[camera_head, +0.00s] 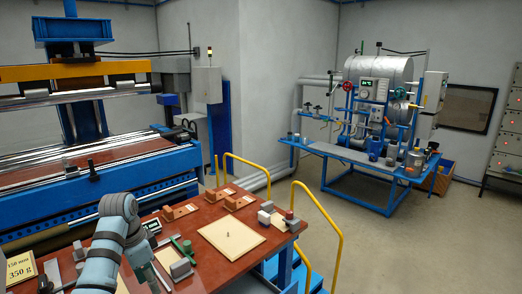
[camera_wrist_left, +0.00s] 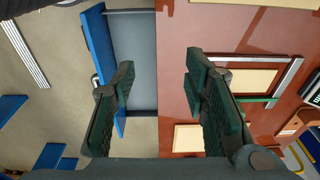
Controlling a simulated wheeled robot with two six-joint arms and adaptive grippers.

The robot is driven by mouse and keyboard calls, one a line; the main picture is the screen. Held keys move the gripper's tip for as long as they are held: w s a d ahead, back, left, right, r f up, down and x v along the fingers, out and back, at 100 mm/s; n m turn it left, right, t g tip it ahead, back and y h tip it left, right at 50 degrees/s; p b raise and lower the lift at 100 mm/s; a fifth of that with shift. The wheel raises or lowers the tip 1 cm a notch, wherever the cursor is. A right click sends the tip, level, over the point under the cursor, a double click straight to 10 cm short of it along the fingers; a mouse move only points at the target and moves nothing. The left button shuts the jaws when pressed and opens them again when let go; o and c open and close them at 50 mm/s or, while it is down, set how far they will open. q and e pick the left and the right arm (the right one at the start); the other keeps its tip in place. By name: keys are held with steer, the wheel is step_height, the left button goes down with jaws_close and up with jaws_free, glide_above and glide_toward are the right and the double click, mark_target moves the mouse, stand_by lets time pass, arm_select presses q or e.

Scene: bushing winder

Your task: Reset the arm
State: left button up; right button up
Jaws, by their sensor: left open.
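My left arm (camera_head: 112,235) comes in at the lower left of the head view, bent over the near side of the red-brown table. In the left wrist view my left gripper (camera_wrist_left: 158,82) is open, its two dark green-padded fingers wide apart with nothing between them. The gripper is over the table's edge: the left finger shows against a blue and grey structure, the right finger against the table top. My right gripper is in neither view.
On the table (camera_head: 215,262) are a beige board (camera_head: 231,236), several wooden blocks, a green-handled tool (camera_head: 183,247) and a sign (camera_head: 20,268). A blue winding machine (camera_head: 110,195) stands behind it.

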arm_select(q)
steer(key=s+d+f+n+t+y, duration=0.1)
steer(key=s+f+n, duration=0.1)
steer(key=s+f, duration=0.6)
steer(key=s+f+n+y, duration=0.1)
steer(key=s+f+n, duration=0.1)
steer(key=s+f, duration=0.6)
steer(key=s+d+f+n+t, duration=0.1)
steer(key=s+d+n+t, duration=0.2)
steer(key=s, duration=1.4)
step_height(320, 180, down, 21)
steer(key=a+n+g+b, duration=0.1)
steer(key=a+g+b, duration=0.1)
steer(key=g+b, duration=0.1)
steer(key=s+f+b, duration=0.2)
steer(key=s+f, duration=1.3)
steer(key=f, duration=0.2)
steer(key=shift+s+a+n+g+b, duration=0.25)
steer(key=shift+a+n+g+b, duration=0.15)
steer(key=shift+a, duration=0.05)
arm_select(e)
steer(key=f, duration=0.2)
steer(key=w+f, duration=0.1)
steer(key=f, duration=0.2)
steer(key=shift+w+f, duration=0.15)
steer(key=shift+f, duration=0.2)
